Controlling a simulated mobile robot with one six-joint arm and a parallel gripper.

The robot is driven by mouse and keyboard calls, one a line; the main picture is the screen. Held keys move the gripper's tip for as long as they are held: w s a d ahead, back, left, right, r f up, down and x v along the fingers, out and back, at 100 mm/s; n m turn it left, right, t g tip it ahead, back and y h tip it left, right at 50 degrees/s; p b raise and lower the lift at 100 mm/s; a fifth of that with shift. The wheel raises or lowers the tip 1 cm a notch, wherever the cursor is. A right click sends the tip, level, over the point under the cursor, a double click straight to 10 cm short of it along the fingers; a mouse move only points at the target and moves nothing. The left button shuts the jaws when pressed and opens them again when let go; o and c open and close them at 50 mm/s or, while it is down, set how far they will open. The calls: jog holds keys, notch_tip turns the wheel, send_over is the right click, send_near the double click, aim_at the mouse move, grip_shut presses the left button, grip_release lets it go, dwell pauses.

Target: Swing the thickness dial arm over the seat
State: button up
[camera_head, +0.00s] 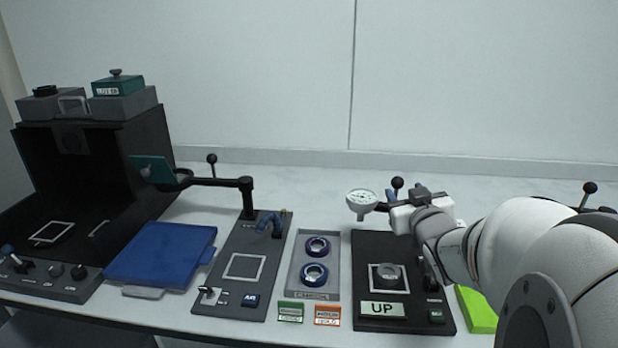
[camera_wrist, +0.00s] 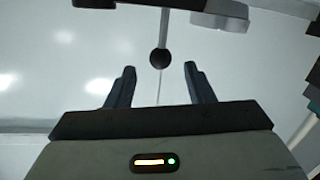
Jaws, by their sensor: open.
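The thickness dial (camera_head: 362,199) is a white round gauge at the left end of its dark arm, above the back edge of a black station plate (camera_head: 352,250). A black ball knob (camera_head: 397,183) stands up from the arm. The seat (camera_head: 387,276) is on that plate, inside a white square outline, with a grey round piece on it. In the wrist view, my open gripper (camera_wrist: 158,70) has the ball knob (camera_wrist: 160,58) on its thin rod between and just beyond the fingertips, apparently not touching. In the head view, my white wrist hides the arm's right end and pivot.
An "UP" label (camera_head: 383,309) lies at the plate's front. To the left are a grey tray with two rings (camera_head: 291,281), another station with a swing arm (camera_head: 213,181), a blue flat case (camera_head: 160,253) and a dark hood (camera_head: 95,170). A green block (camera_head: 480,313) lies right.

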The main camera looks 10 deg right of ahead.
jog(key=shift+w+d+f+n+t+y+b, duration=0.15)
jog(key=shift+f+n+t+y+b, duration=0.15)
jog(key=shift+f+t+y+b, duration=0.15)
jog(key=shift+w+r, duration=0.1)
jog(key=shift+w, duration=0.2)
jog(key=w, duration=0.7)
jog(key=shift+d, duration=0.3)
jog(key=shift+r, duration=0.1)
grip_shut()
